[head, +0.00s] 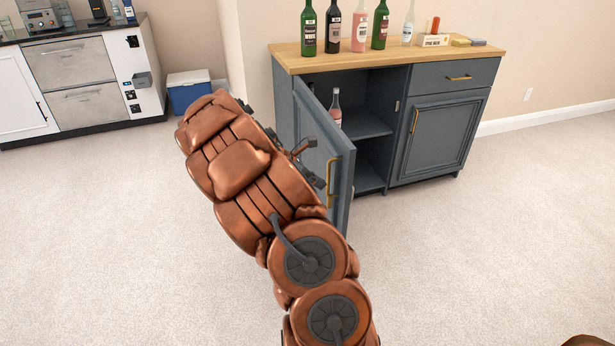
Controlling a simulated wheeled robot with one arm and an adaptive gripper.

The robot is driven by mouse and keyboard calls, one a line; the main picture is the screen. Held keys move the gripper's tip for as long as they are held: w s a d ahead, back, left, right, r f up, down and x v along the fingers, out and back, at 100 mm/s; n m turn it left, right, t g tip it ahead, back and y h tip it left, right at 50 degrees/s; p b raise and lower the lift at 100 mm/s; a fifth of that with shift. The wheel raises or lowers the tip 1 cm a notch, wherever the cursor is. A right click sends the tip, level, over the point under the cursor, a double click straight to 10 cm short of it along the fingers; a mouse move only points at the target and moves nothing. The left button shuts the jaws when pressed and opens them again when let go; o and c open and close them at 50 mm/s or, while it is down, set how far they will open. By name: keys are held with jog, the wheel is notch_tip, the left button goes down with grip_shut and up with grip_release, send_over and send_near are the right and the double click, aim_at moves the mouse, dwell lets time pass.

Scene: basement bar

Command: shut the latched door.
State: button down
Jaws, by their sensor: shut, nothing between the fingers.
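The door (320,122) is a blue-grey panel on the left side of the cabinet (284,108). It stands open, swung out from its left edge toward me, and its outer face with a brass handle (331,182) faces left. Shelves show inside the opening. My copper arm reaches up from the bottom and covers the door's lower left part. My gripper (310,162) shows only as dark pieces past the arm's right edge, beside the door's outer face. It is shut and holds nothing. Whether it touches the door I cannot tell.
Several bottles (333,27) stand on the wooden top, and a pink bottle (335,108) stands inside the opening. The right door (437,138) and drawer (455,76) are closed. A blue cooler (188,92) sits behind my arm. The carpet in front is clear.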

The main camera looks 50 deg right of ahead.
aim_at(344, 187)
jog(key=s+d, duration=0.1)
jog(key=s+d+f, duration=0.1)
jog(key=d, duration=0.1)
jog(key=shift+s+d+f, duration=0.3)
jog(key=shift+s, duration=0.1)
jog(key=shift+s+d, duration=0.3)
jog(key=shift+d, duration=0.2)
